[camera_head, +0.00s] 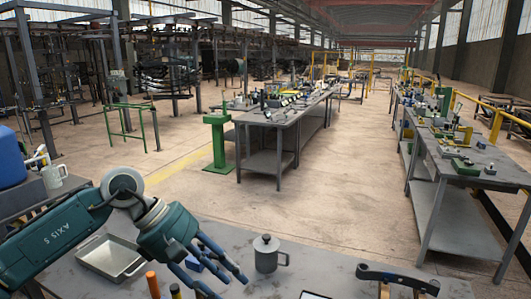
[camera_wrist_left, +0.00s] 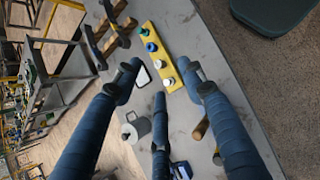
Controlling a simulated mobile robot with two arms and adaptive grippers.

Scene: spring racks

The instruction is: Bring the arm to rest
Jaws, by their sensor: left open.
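My left arm (camera_head: 55,240) reaches in from the left over the grey table (camera_head: 340,265) in the head view. Its left gripper (camera_head: 229,284) has blue fingers, spread open and empty above the table. In the left wrist view the gripper (camera_wrist_left: 159,75) also shows three spread fingers with nothing held between them. A grey lidded pot (camera_head: 267,255) stands just right of the fingers; it also shows between the fingers in the wrist view (camera_wrist_left: 134,128). My right gripper is not in view.
A metal tray (camera_head: 110,258) lies under the forearm. A yellow rack (camera_wrist_left: 157,58) with several coloured pieces shows in the wrist view. A blue container (camera_head: 10,160) and mug (camera_head: 54,177) stand left.

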